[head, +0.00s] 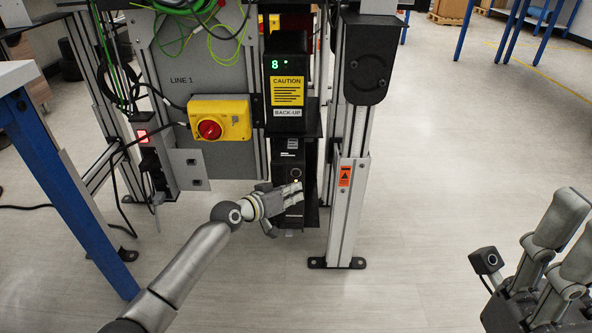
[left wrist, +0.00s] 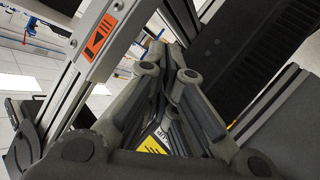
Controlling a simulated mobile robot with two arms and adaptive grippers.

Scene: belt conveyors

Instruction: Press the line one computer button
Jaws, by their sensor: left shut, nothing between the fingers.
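My left gripper (head: 297,192) is shut and empty in front of the tower's lower front. It hides part of that front. In the left wrist view, the shut fingers (left wrist: 172,60) fill the middle. My right gripper (head: 530,245) is open and empty over the floor at the lower right.
A yellow box with a red knob (head: 220,119) sits left of the back-up unit. An aluminium post (head: 347,205) with an orange warning label stands just right of the tower. Loose cables hang at the left near a blue table leg (head: 65,190). The floor in the middle right is clear.

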